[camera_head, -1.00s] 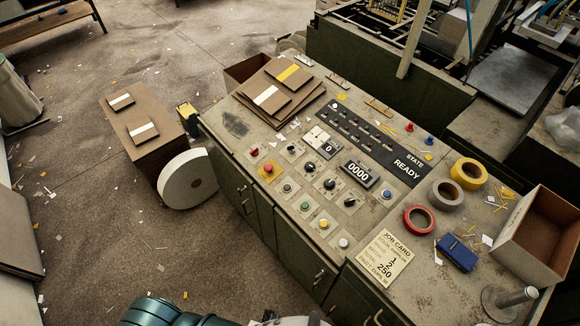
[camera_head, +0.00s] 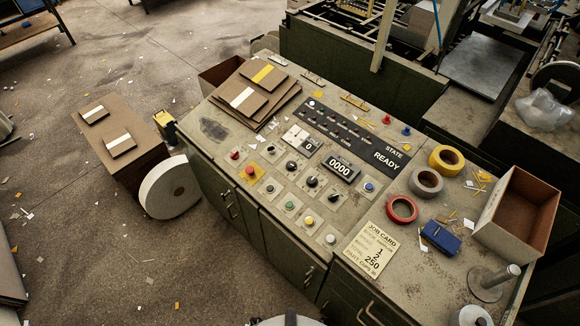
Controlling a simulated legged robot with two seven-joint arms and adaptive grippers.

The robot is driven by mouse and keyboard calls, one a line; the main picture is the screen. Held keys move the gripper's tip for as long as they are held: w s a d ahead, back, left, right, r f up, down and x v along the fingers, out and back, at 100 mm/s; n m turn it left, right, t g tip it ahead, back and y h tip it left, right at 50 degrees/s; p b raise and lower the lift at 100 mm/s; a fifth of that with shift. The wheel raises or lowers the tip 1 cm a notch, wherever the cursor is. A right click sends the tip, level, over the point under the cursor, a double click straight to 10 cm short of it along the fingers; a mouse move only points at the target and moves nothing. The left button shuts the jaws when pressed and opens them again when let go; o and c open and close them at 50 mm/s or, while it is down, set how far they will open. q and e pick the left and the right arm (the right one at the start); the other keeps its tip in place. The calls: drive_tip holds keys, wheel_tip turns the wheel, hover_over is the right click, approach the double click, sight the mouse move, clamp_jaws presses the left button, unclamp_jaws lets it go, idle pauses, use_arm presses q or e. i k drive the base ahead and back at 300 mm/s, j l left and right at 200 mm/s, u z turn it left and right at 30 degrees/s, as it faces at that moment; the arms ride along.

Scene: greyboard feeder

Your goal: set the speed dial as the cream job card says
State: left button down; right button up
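The cream job card (camera_head: 370,250) lies flat on the console top at the front right. Its large figures read 1, 2 and 250; the smaller lines are too small to read surely. The control panel holds several black knobs, among them an upper one (camera_head: 291,166), a middle one (camera_head: 311,181) and a lower one (camera_head: 332,198). Their labels are too small to tell which is the speed dial. The counter display (camera_head: 341,169) shows 0000, and a small display (camera_head: 309,146) shows 0. The state panel (camera_head: 387,160) reads READY. Neither of my grippers is in view.
Tape rolls in red (camera_head: 402,209), grey (camera_head: 426,181) and yellow (camera_head: 446,159) lie right of the panel. Brown boards (camera_head: 257,91) are stacked at the back left.

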sight(291, 166)
drive_tip(key=k+l+z, duration=0.15)
drive_tip(key=z, duration=0.3)
drive_tip(key=k+l+z, duration=0.1)
drive_tip(key=z, duration=0.4)
